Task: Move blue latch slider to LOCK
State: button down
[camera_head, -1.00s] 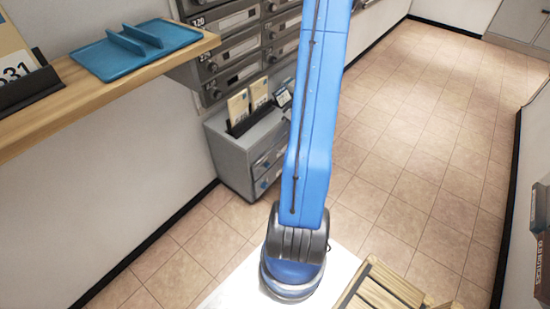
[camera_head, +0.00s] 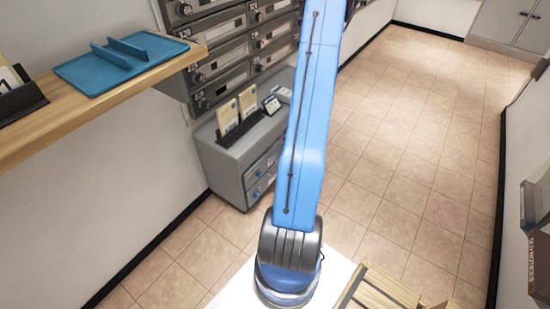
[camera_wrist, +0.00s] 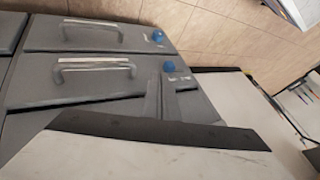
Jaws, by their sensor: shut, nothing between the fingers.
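A grey two-drawer cabinet (camera_head: 222,168) stands on the floor beside the wall. Its drawer fronts fill the upper left of the wrist view, with two metal bar handles. Each front carries a small blue knob at its right end: a far one (camera_wrist: 158,36) and a nearer one (camera_wrist: 168,67). I cannot tell which is the latch slider, and no LOCK mark is readable. My gripper (camera_wrist: 163,77) is shut and empty, its narrow grey fingers just below the nearer knob in the picture. I cannot tell if they touch it. In the head view my arm hides my gripper.
The cabinet top holds a dark card rack (camera_head: 240,128) and a small device (camera_head: 271,104). Mailboxes (camera_head: 215,70) line the wall above. A wooden shelf (camera_head: 110,100) with a blue tray (camera_head: 85,75) juts out at left. Tiled floor (camera_head: 400,150) is open at right.

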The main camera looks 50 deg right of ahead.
aim_at(259, 174)
jog(key=x, duration=0.8)
jog(key=shift+a, duration=0.2)
